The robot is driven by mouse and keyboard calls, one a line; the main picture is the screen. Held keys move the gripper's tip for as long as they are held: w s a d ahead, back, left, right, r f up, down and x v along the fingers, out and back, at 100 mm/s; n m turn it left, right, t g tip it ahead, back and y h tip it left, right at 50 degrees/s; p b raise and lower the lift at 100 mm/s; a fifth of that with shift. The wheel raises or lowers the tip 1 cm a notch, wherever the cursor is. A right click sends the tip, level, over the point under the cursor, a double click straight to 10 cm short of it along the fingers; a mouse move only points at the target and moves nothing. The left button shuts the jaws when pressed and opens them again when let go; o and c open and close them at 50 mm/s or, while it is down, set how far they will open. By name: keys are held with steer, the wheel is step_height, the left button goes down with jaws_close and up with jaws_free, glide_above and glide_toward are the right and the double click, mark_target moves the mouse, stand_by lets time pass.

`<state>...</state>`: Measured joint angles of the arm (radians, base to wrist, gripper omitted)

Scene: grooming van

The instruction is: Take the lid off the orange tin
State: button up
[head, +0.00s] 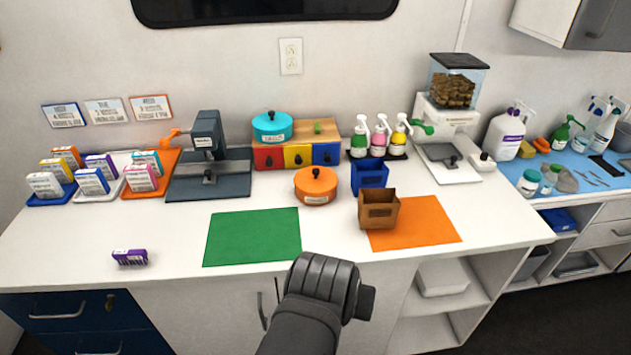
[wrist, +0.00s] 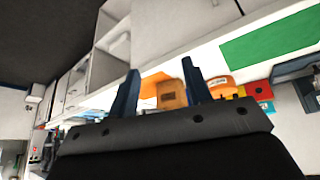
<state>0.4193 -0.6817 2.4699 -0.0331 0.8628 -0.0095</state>
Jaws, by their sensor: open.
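The orange tin (head: 316,188) stands on the white counter in the middle of the head view, behind the green mat. Its orange lid (head: 316,179) is on it, with a dark knob on top. In the wrist view the orange tin (wrist: 220,86) shows just right of the right finger, partly hidden by it. My gripper (wrist: 160,80) is open and empty, with two dark fingers apart. It is away from the tin. In the head view my dark arm reaches up at the counter's front edge, and the fingers are not clearly seen there.
A green mat (head: 253,237) and an orange mat (head: 430,226) lie on the counter (head: 90,230). A brown bin (head: 378,210) and a blue bin (head: 369,175) stand right of the tin. A drawer box with a turquoise tin (head: 272,127) is behind. A purple box (head: 129,257) lies front left.

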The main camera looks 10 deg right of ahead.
steer(key=w+d+r+n+h, duration=0.35)
steer(key=w+d+r, duration=0.45)
steer(key=w+d, duration=0.3)
step_height(320, 180, up, 2)
steer(key=m+g+y, duration=0.1)
steer(key=m+y, duration=0.3)
glide_above(316, 170)
steer(key=s+a, duration=0.3)
steer(key=s, duration=0.3)
steer(key=x, duration=1.6)
steer(key=shift+w+a+f, duration=0.1)
steer(key=shift+f, duration=0.2)
jaws_close()
steer(key=shift+r, duration=0.1)
